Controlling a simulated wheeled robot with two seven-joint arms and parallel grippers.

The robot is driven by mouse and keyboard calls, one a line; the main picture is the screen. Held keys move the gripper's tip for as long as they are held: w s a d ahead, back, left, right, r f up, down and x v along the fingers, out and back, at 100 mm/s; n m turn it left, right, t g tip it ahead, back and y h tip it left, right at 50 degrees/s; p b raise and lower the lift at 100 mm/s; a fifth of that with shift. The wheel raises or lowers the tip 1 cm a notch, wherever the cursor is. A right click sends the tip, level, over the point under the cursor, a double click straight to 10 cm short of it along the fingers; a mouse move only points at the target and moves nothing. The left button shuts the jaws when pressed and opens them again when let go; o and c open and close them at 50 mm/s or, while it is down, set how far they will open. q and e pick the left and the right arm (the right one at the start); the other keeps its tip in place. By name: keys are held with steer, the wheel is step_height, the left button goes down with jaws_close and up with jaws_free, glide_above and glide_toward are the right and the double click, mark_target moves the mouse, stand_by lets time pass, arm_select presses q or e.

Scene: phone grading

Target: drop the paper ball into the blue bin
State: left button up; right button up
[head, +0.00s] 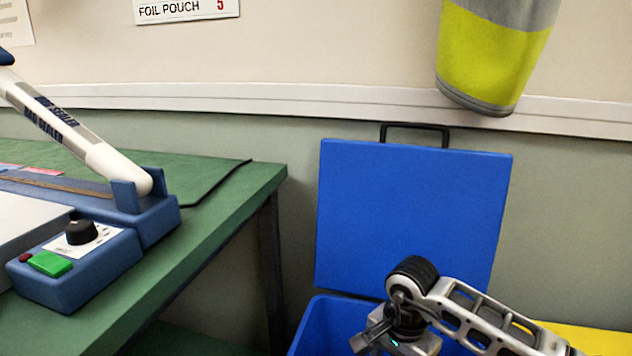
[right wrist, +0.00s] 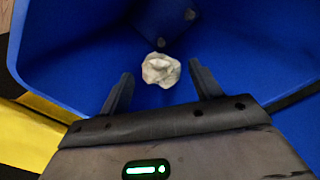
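The blue bin (head: 322,322) stands on the floor at the bottom of the head view, its lid (head: 410,215) raised against the wall. My right arm reaches over it from the right; its fingertips are below the picture edge. In the right wrist view my right gripper (right wrist: 161,84) points down into the bin (right wrist: 65,60), its two fingers wide apart. The crumpled whitish paper ball (right wrist: 160,70) shows beyond the fingertips, against the bin's blue inside, with gaps between it and both fingers. Whether it rests on the bottom cannot be told. My left gripper is not in view.
A green bench (head: 225,200) with a blue and white bag sealer (head: 100,255) stands on the left. A yellow surface (head: 585,338) lies right of the bin. A yellow and grey hanging item (head: 490,55) is on the wall above.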

step_height(320, 180, up, 16)
steer(key=p, duration=0.2)
steer(key=shift+p, duration=0.4)
